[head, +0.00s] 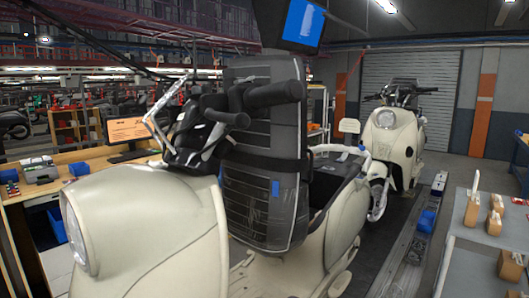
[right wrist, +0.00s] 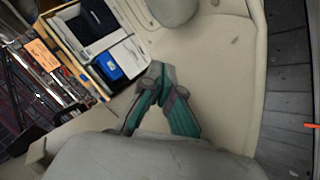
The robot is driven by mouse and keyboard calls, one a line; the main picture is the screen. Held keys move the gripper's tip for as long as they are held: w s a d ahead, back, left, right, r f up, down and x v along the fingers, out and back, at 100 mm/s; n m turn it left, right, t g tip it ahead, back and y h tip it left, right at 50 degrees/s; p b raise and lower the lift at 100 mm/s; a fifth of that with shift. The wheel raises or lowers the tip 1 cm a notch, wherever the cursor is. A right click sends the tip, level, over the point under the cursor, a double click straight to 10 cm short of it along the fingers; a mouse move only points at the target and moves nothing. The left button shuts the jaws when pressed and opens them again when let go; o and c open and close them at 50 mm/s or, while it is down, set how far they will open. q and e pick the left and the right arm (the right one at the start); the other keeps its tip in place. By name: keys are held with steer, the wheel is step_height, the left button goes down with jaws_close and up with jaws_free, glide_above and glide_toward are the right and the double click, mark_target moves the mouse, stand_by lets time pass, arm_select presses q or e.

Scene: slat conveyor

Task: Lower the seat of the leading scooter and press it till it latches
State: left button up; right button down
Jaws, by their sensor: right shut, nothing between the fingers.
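The leading scooter (head: 150,235) is cream and fills the foreground of the head view. Its dark ribbed seat (head: 262,150) stands raised, nearly upright, with a strap across it and a blue tag on it. Behind it the underseat opening (head: 340,178) shows as a dark hollow. The black handlebar grips (head: 270,93) cover part of the seat. In the right wrist view my right gripper (right wrist: 156,78), with teal fingers, is shut and empty over a cream body surface (right wrist: 215,65). I cannot tell whether it touches it. The seat is not identifiable there. My left gripper is not in view.
A second cream scooter (head: 396,135) stands behind on the line. A workbench (head: 95,165) with a monitor and blue bins is at the left. At the right stand a rail with blue parts (head: 415,240) and a grey table (head: 470,212) with brown boxes.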

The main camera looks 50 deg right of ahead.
steer(key=w+d+r+n+t, duration=0.1)
steer(key=w+d+r, duration=0.15)
steer(key=r, duration=0.35)
steer(key=w+d+r+n+t, duration=0.1)
steer(key=w+d+r+t, duration=0.15)
steer(key=r, duration=0.35)
steer(key=n+t+h, duration=0.2)
steer(key=n+t, duration=0.3)
glide_toward(264, 150)
steer(key=s+a, duration=0.2)
steer(key=a, duration=0.4)
steer(key=w+d+p, duration=0.2)
steer(key=w, duration=0.1)
steer(key=w+d+p, duration=0.1)
steer(key=w+p, duration=0.1)
steer(key=w, duration=0.1)
steer(key=w+d+p, duration=0.2)
steer(key=w, duration=0.2)
steer(key=shift+d+r+p, duration=0.3)
steer(key=shift+r, duration=0.1)
steer(key=shift+d+f, duration=0.1)
steer(key=shift+d, duration=0.15)
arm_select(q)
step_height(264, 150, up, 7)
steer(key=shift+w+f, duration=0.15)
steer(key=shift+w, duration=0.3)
arm_select(e)
steer(key=shift+w, duration=0.1)
